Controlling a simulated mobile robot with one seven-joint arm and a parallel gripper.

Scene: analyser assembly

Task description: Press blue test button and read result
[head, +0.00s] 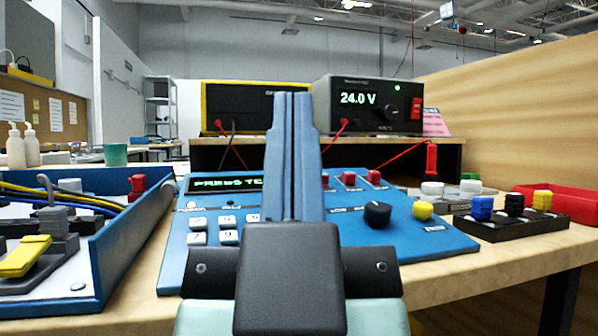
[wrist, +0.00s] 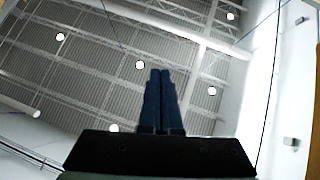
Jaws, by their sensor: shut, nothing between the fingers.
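The blue analyser panel (head: 385,255) lies on the table in the head view. Its display (head: 228,185) shows green text that looks like "PRESS TE", cut off by my gripper. A round yellow button (head: 422,210) sits at its right, with a small label below that looks like "TEST". No blue button shows on the visible part of the panel. My gripper (head: 291,97) is shut and empty, pointing up in front of the panel and hiding its middle. In the wrist view, my gripper (wrist: 160,72) points at the ceiling.
A black knob (head: 377,215) is beside the yellow button. A black block (head: 520,228) with blue, black and yellow caps stands to the right. A blue-walled tray (head: 125,245) is left. A power supply (head: 368,105) reading 24.0 V stands behind.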

